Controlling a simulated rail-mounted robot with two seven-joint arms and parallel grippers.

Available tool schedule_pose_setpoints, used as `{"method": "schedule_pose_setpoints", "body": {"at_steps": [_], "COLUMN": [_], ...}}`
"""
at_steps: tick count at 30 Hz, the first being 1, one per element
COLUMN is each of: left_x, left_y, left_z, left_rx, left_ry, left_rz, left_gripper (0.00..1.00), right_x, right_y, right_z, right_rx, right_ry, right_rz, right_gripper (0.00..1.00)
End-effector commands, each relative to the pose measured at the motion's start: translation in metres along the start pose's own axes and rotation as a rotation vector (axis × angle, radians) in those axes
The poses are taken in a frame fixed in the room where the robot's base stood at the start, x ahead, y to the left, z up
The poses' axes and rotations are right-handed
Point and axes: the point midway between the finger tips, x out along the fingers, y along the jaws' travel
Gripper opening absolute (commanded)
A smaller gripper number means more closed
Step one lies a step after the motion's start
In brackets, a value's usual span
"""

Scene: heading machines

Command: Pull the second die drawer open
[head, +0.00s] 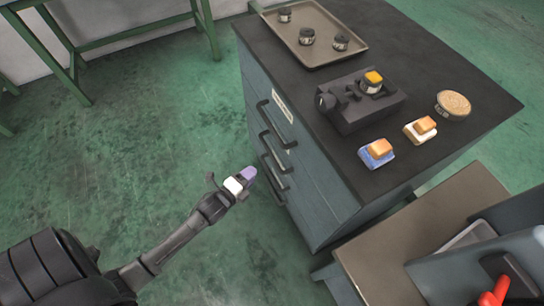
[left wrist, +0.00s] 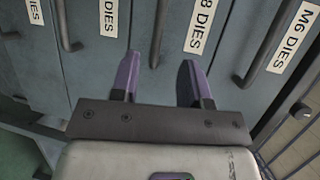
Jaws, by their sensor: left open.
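The grey die cabinet (head: 330,200) stands right of centre in the head view, with black bar handles down its front. All visible drawer fronts look flush. The second handle from the top (head: 265,145) is partly hard to separate from its neighbours. In the left wrist view, the drawer with the label ending "8 DIES" (left wrist: 202,22) has its handle (left wrist: 159,35) lined up between my fingers. My left gripper (head: 249,176) is open, with purple fingertips, in front of the handles and apparently not gripping. It also shows in the left wrist view (left wrist: 158,82). My right gripper is not in view.
An "M6 DIES" drawer handle (left wrist: 268,48) lies right of my fingers, and another drawer's handle (left wrist: 66,30) lies left. The cabinet top carries a tray (head: 350,58), a dark fixture (head: 355,118) and small blocks. Green floor left of the cabinet is clear.

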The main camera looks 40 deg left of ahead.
Motion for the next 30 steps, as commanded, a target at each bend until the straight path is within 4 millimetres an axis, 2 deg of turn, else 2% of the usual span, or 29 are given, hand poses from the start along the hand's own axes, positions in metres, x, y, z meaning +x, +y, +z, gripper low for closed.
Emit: {"method": "schedule_pose_setpoints", "body": {"at_steps": [6,15,21,30], "left_x": [0.043,0.093,0.112,0.120], "left_y": [0.003,0.002,0.002,0.000], "left_z": [0.000,0.000,0.000,0.000], "left_rx": [0.000,-0.001,-0.002,-0.002], "left_ry": [0.000,0.000,-0.001,0.000], "left_rz": [-0.004,-0.002,0.000,0.001], "left_gripper": [0.42,0.42,0.42,0.42], "right_x": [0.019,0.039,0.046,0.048], "right_y": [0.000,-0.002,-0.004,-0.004], "right_z": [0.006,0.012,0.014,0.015], "right_rx": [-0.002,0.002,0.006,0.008], "right_ry": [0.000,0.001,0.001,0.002], "right_rz": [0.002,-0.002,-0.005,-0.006], "right_gripper": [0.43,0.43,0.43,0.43]}}
